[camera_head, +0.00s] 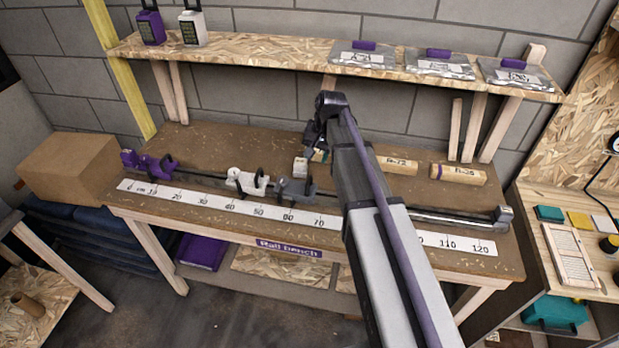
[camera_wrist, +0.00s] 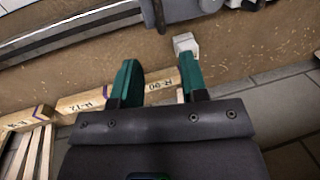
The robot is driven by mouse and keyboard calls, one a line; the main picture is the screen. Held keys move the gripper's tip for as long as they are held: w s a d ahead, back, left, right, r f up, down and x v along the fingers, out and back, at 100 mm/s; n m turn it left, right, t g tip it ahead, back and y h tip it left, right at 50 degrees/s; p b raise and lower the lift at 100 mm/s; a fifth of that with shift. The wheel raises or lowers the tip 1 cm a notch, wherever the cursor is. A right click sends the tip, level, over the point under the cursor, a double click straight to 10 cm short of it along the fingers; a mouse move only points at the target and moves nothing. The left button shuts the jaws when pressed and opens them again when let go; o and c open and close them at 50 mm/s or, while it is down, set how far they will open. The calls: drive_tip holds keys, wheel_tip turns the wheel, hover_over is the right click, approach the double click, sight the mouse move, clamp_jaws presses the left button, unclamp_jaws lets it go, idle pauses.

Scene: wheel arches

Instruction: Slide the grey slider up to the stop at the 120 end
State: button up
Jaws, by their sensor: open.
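My gripper (camera_head: 317,148) is behind the rail, over the back part of the bench. In the wrist view its two teal fingers (camera_wrist: 158,65) are apart with nothing between them, and the slider is beyond the tips. The end stop (camera_head: 503,214) stands at the right end of the rail, by 120.
A white slider (camera_head: 247,181) and a purple slider (camera_head: 147,163) sit further left on the rail. A small white block (camera_head: 300,167) lies behind the grey slider. Wooden blocks marked R-72 (camera_head: 396,165) and R-26 (camera_head: 458,174) lie at the back. A shelf (camera_head: 270,55) hangs above.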

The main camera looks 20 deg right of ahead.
sight(309, 180)
drive_tip(key=f+b, duration=0.3)
drive_tip(key=a+f+b, duration=0.1)
drive_tip(key=f+b, duration=0.2)
drive_tip(key=f, duration=0.1)
drive_tip(key=w+f+b, duration=0.1)
drive_tip(key=f+b, duration=0.2)
drive_tip(key=b, duration=0.1)
drive_tip(key=shift+a+f, duration=0.35)
drive_tip(key=shift+r, duration=0.15)
drive_tip(key=shift+c, duration=0.2)
clamp_jaws()
